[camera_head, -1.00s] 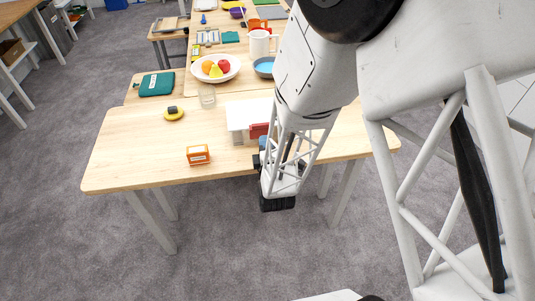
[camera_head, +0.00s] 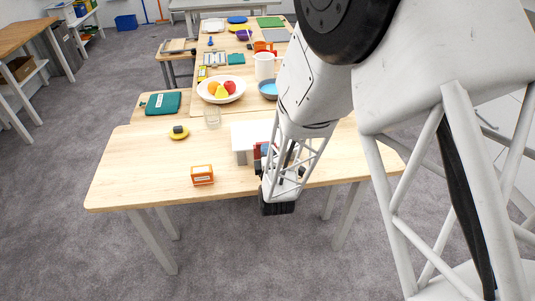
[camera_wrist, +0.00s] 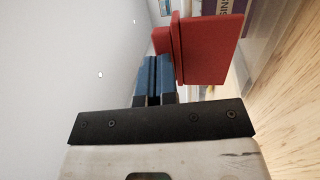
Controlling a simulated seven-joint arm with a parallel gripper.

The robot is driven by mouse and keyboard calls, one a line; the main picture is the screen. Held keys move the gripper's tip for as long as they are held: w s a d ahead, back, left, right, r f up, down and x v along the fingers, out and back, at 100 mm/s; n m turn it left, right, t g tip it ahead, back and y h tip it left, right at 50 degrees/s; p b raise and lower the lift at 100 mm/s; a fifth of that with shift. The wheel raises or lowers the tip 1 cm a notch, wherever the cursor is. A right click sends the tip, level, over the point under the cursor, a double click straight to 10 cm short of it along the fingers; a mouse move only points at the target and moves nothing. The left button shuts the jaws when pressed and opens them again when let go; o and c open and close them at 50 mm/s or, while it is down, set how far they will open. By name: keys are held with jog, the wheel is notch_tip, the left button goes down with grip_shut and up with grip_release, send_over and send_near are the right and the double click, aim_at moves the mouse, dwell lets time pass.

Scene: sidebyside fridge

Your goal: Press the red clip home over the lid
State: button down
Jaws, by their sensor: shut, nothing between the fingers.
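The red clip (camera_wrist: 208,48) fills the upper middle of the wrist view and stands out from the side of a pale box. In the head view the red clip (camera_head: 258,151) shows at the front of the white box (camera_head: 243,143), partly behind my arm. My gripper (camera_wrist: 153,66) has blue fingertips, shut together with nothing between them. They are close beside the clip's left side; I cannot tell whether they touch it. In the head view my gripper (camera_head: 262,167) is near the table's front edge, mostly hidden. The lid and the clip's seating on it are not clear.
The wooden table (camera_head: 130,180) carries an orange box (camera_head: 202,175), a yellow object (camera_head: 179,132) and a glass (camera_head: 212,118). A fruit bowl (camera_head: 221,90) and blue bowl (camera_head: 268,90) stand farther back. The front left of the table is clear.

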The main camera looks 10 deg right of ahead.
jog(key=shift+s, duration=0.2)
jog(key=s, duration=1.3)
jog(key=shift+s, duration=0.4)
jog(key=shift+w, duration=0.1)
dwell(0.4)
notch_tip(320, 180, up, 11)
jog(key=d+m+g+y, duration=0.1)
jog(key=d+m+g, duration=0.1)
jog(key=m+g, duration=0.7)
jog(key=s+d+r+m+g, duration=0.2)
jog(key=s+r+m+g, duration=0.2)
jog(key=s, duration=0.5)
jog(key=s+d+r+m+g, duration=0.3)
jog(key=s+r+m+g, duration=0.1)
jog(key=s+r, duration=0.4)
jog(key=shift+s+d+m+h, duration=0.25)
jog(key=shift+s+m+h, duration=0.2)
jog(key=shift+s, duration=0.25)
